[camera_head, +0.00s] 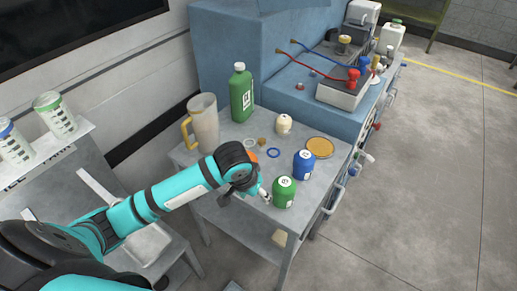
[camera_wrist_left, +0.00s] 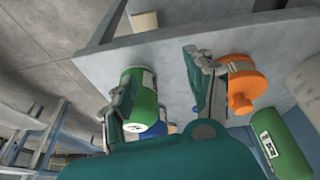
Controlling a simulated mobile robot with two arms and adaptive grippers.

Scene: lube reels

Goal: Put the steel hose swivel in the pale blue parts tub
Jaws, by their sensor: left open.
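I cannot make out the steel hose swivel or the pale blue parts tub in either view. My left gripper (camera_head: 264,192) is low over the front of the small grey table, beside a green canister (camera_head: 284,192). In the left wrist view its fingers (camera_wrist_left: 162,92) are spread apart. The green canister (camera_wrist_left: 141,98) shows by the left finger; I cannot tell whether they touch. An orange part (camera_wrist_left: 247,84) is beside the right finger; in the head view my wrist mostly hides it. My right gripper is not in view.
The grey table (camera_head: 228,142) also holds a blue canister (camera_head: 304,165), a cream canister (camera_head: 284,124), a beige jug (camera_head: 203,124), a green bottle (camera_head: 241,93), a yellow-brown disc (camera_head: 320,147) and a blue ring (camera_head: 273,152). A blue bench (camera_head: 285,85) stands behind.

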